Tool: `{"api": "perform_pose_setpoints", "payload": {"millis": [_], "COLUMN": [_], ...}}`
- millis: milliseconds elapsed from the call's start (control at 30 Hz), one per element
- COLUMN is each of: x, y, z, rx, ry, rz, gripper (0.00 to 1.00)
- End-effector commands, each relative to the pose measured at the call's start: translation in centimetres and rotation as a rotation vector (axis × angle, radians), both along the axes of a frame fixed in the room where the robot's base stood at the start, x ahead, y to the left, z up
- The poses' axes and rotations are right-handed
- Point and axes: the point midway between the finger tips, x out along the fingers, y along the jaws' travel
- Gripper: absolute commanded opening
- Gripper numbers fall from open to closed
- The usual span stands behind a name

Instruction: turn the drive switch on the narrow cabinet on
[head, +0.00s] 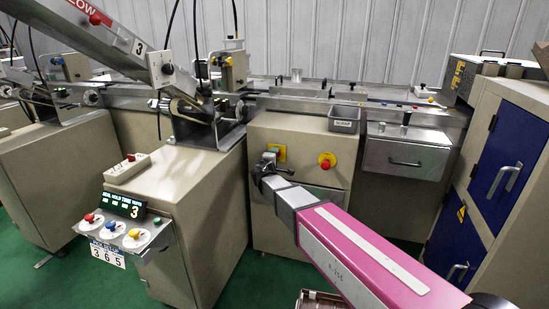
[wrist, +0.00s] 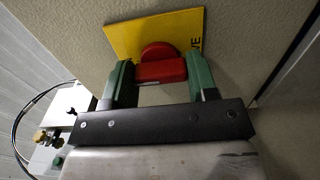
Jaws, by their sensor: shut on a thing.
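A red drive switch knob (wrist: 160,70) on a yellow plate (wrist: 125,38) fills the middle of the wrist view. A bar-shaped red grip stands out from its round base. My gripper (wrist: 161,80) has its two green fingers on either side of this grip, shut on it. In the head view the yellow plate (head: 281,151) shows at the upper left of the beige cabinet's front (head: 300,137). My gripper (head: 262,172) is at that plate and hides the knob there.
A round red button (head: 327,161) sits right of the switch on the same front. A grey bin (head: 344,119) hangs above it. A cabinet with a number display (head: 124,204) and coloured knobs stands left. A blue-doored cabinet (head: 497,150) stands right. Green floor lies between.

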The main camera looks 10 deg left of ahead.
Motion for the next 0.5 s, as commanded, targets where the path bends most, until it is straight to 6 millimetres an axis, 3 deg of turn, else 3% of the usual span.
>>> {"api": "perform_pose_setpoints", "payload": {"millis": [433,467,500], "x": [-0.09,-0.09,-0.09], "y": [-0.07,-0.07,-0.07], "z": [-0.09,-0.09,-0.09], "rx": [0.015,0.015,0.015], "ry": [0.002,0.002,0.001], "rz": [-0.001,-0.001,-0.001], "gripper": [0.29,0.56,0.69]}}
